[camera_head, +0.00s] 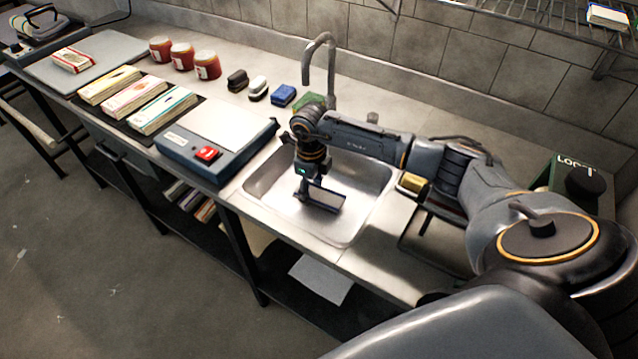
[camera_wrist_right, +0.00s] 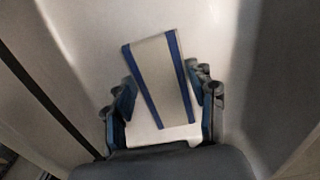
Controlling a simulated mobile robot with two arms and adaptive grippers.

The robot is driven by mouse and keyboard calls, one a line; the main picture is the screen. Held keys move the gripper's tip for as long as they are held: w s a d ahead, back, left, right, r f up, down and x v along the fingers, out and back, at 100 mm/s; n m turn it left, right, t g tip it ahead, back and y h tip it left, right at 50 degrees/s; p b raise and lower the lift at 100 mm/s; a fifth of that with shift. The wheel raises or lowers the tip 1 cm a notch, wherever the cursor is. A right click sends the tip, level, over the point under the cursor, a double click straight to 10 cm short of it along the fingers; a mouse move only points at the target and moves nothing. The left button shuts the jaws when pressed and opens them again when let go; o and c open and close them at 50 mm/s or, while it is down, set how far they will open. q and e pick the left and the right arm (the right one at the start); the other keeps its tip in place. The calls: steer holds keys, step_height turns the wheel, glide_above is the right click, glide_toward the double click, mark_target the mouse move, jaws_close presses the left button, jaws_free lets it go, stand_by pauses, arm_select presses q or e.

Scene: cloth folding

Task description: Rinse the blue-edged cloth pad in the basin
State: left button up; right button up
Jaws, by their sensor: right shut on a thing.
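The cloth pad (camera_wrist_right: 157,75) is pale with a dark blue stripe along each long edge. In the wrist view it lies between the two fingers of my right gripper (camera_wrist_right: 166,98), slightly tilted, its far end reaching past the fingertips. In the head view my right gripper (camera_head: 311,192) points down into the metal basin (camera_head: 262,186) and is shut on the pad, which shows small and dark there. The pad is inside the basin's outline; whether it touches the bottom is hard to tell. No water is clearly visible. My left gripper is not in view.
A curved faucet (camera_head: 331,62) stands behind the basin. A blue-grey device with a red switch (camera_head: 207,153) sits left of it. Several small sponges or brushes, including a blue one (camera_head: 283,95), line the back. A dark green box (camera_head: 565,184) stands at right.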

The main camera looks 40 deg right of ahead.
mark_target(312, 193)
steer(key=shift+r+p, duration=3.95)
steer(key=shift+r, duration=2.35)
steer(key=shift+r, duration=0.1)
step_height(312, 193, up, 4)
steer(key=p, duration=0.2)
steer(key=shift+p, duration=0.35)
